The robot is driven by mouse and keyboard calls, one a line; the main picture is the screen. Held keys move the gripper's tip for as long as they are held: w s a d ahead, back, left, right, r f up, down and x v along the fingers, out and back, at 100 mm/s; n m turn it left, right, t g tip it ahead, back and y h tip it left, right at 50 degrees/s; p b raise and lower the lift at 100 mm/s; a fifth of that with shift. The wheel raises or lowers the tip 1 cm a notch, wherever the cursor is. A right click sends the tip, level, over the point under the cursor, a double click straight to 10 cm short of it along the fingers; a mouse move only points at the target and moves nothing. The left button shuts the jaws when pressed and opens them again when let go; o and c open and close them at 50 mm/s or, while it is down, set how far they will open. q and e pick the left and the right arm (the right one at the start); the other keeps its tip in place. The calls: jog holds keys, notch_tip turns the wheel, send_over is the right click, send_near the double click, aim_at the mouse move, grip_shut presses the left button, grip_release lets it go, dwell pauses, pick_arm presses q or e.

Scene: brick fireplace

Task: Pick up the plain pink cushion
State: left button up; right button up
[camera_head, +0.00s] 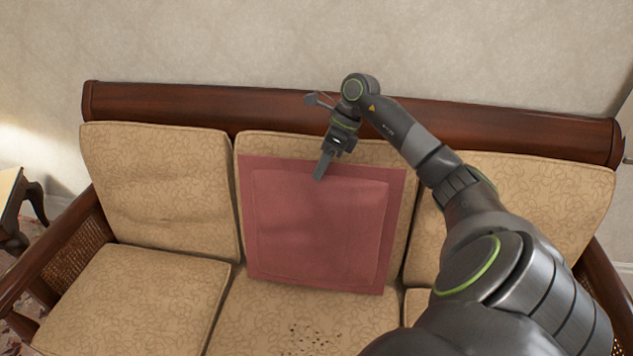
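The plain pink cushion (318,228) leans upright against the middle back cushion of a sofa, its lower edge on the middle seat. My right gripper (322,167) is at the cushion's upper edge, pointing down. One finger shows in front of the pink fabric near the top middle. I cannot see a second finger clearly, so I cannot tell whether the gripper is open or shut. My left gripper is not in view.
The sofa has beige patterned back cushions (160,185) and a dark wooden top rail (200,106) along the wall. A wood and cane armrest (70,255) stands at the left. The left seat (135,300) is clear. Dark specks lie on the middle seat (265,315).

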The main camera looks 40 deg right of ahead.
grip_shut()
jog(key=shift+s, duration=0.15)
